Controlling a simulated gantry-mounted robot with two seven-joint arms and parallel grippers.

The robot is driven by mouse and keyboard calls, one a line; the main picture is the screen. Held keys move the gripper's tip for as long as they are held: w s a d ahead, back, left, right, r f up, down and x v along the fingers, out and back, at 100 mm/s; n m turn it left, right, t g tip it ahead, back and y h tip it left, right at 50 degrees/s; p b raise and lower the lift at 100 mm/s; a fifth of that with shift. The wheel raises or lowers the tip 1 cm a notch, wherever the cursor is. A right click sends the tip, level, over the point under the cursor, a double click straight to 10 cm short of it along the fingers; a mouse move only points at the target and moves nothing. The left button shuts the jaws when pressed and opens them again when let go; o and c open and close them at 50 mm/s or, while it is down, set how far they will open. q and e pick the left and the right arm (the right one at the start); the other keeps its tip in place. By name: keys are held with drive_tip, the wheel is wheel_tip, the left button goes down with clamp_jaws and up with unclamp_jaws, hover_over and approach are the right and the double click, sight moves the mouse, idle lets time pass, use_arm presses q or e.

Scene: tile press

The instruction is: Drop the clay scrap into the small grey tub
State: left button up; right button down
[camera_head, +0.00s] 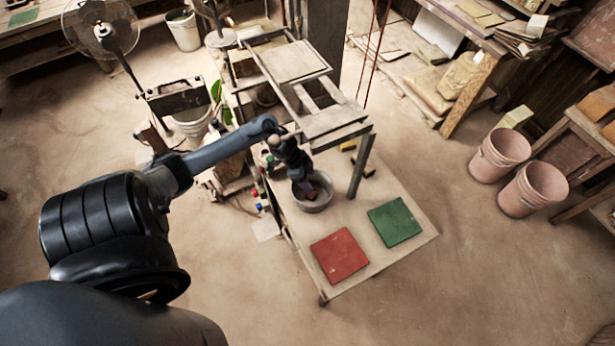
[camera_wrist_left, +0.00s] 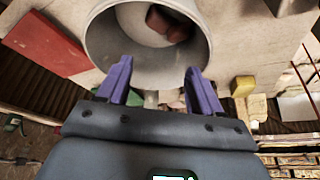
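The small grey tub (camera_head: 313,206) stands on the table beside the press frame. It also fills the top of the left wrist view (camera_wrist_left: 120,62). A reddish-brown clay scrap (camera_wrist_left: 172,24) lies inside the tub; part of it is cut off by the top of the wrist view. It shows small and dark in the head view. My left gripper (camera_head: 304,186) points down over the tub. In the wrist view its two purple fingers (camera_wrist_left: 158,68) are apart with nothing between them, near the tub's rim. My right gripper is not in view.
A red tile (camera_head: 339,256) and a green tile (camera_head: 394,221) lie flat on the table (camera_head: 372,255) in front of the tub. The press frame (camera_head: 360,165) rises close behind it. A small yellow block (camera_head: 348,145) lies behind. Pink buckets (camera_head: 533,190) stand on the floor at right.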

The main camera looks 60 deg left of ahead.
use_arm(q)
drive_tip(key=v, duration=1)
drive_tip(key=shift+r+p, duration=0.3)
drive_tip(key=shift+r, duration=0.1)
drive_tip(key=shift+a, duration=0.1)
drive_tip(key=shift+s, duration=0.2)
